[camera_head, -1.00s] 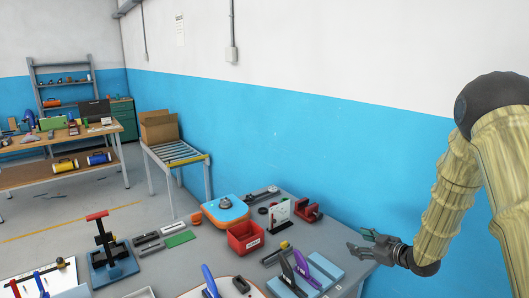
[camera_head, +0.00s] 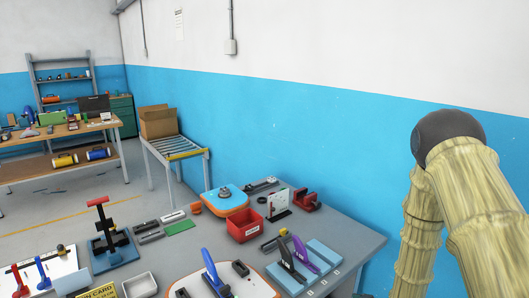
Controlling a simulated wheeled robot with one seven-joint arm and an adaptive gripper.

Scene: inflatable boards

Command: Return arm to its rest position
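My arm (camera_head: 470,190) shows at the right side of the head view, in front of the blue wall. Its dark rounded joint is at the top, and pale ribbed links run down from it. Whether the gripper is open or shut, or holds anything, is hidden.
A grey table (camera_head: 345,235) fills the lower middle, with a red bin (camera_head: 245,225), a blue-orange board (camera_head: 225,201), a red-handled clamp (camera_head: 106,240) and a metal tray (camera_head: 140,285). Behind stand a roller conveyor (camera_head: 180,150) with a cardboard box (camera_head: 159,121) and a wooden workbench (camera_head: 60,133).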

